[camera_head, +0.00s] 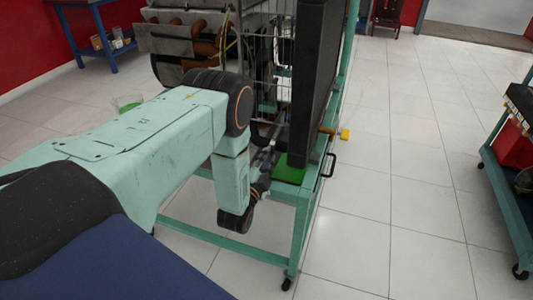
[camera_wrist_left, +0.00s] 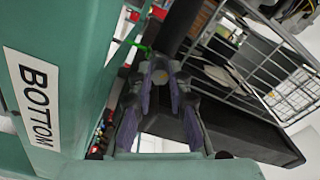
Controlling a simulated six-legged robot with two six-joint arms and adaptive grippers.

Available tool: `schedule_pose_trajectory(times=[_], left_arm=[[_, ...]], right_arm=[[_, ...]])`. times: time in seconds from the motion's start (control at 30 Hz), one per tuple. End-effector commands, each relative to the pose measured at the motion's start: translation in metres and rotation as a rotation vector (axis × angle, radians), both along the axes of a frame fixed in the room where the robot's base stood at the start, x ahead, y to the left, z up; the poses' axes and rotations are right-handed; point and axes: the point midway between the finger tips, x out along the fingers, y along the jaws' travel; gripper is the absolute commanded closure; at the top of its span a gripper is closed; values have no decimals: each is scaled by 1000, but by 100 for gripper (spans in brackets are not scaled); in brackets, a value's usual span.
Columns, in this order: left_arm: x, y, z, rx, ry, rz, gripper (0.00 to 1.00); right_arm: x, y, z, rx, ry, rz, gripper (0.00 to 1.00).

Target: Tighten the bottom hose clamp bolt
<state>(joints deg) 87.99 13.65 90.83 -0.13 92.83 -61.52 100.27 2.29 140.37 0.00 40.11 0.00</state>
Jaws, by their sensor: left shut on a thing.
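My left arm reaches into the green engine stand (camera_head: 302,225) in the head view. The arm and the black panel partly hide my left gripper (camera_head: 266,160). The hose clamp itself cannot be told apart. A white label reading BOTTOM (camera_wrist_left: 38,100) is on the green frame at the left. My right gripper is not in view.
A large black panel (camera_head: 317,80) stands upright just right of the gripper. A wire grille (camera_wrist_left: 270,65) lies at the upper right of the wrist view. A yellow-ended handle (camera_head: 343,134) sticks out from the stand. A wheeled cart (camera_head: 508,190) stands far right; tiled floor between is clear.

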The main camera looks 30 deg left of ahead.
Motion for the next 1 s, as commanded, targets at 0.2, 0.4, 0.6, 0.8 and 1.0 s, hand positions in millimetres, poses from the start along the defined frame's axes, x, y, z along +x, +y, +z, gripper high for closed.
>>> schedule_pose_trajectory(times=[0.2,0.4,0.6,0.8,1.0], left_arm=[[-2,0,0,198,53,-1,100],[-2,0,0,383,98,-1,100],[-2,0,-1,565,142,-1,100],[-2,0,-1,731,182,-2,100],[-1,0,-1,862,212,-2,100]], right_arm=[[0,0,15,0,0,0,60],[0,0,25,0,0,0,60],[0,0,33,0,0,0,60],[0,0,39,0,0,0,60],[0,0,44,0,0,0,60]])
